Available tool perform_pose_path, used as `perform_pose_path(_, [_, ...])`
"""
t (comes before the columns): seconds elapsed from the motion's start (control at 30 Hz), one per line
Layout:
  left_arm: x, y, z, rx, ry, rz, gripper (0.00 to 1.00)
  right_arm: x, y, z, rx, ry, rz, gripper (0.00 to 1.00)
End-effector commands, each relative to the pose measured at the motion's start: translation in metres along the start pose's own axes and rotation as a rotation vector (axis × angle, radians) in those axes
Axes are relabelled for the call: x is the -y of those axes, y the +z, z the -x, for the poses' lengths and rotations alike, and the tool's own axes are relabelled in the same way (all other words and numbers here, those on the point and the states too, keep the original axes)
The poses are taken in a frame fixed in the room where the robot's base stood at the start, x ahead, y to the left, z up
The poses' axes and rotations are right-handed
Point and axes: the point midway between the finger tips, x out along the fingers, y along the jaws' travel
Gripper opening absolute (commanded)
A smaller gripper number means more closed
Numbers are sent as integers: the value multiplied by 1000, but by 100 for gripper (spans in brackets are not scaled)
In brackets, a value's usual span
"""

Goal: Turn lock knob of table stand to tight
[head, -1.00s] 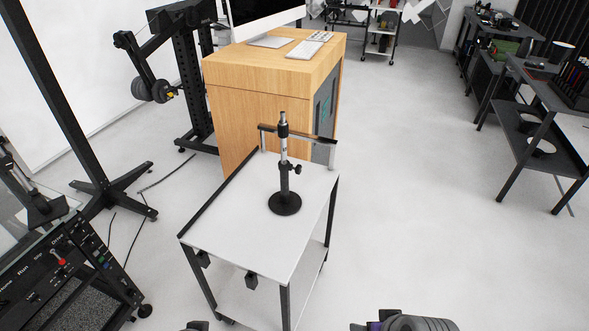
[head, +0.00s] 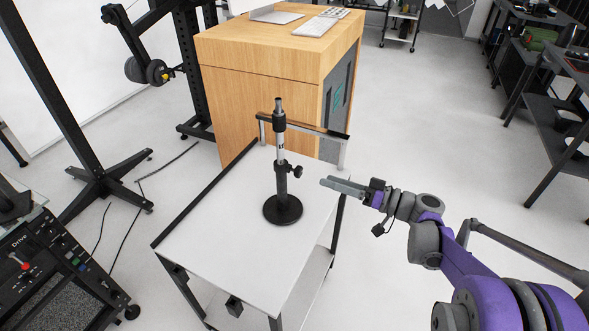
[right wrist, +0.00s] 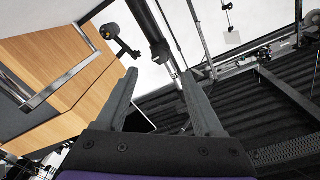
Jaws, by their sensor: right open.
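The table stand (head: 281,150) is upright on the white top of a small cart. It has a silver and black post on a round black base (head: 283,210). The black lock knob (head: 297,171) sticks out from the right side of the post, low on it. My right gripper (head: 324,182) is to the right of the knob, apart from it, pointing left over the cart's right edge. Its two fingers, open and empty, show in the right wrist view (right wrist: 159,85). I cannot surely pick out the knob there. My left gripper is not in view.
The cart (head: 215,235) has a raised handle bar (head: 310,127) at its back. A wooden desk (head: 265,80) stands close behind. A black rack with a weighted arm (head: 145,70) is at the back left. A control box (head: 70,270) is at the left.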

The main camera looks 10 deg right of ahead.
Motion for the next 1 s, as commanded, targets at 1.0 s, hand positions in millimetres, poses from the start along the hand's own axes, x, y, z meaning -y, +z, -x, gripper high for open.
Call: perform_pose_path(1.0, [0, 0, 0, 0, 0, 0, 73, 0, 0, -98, 3, 1, -2, 57])
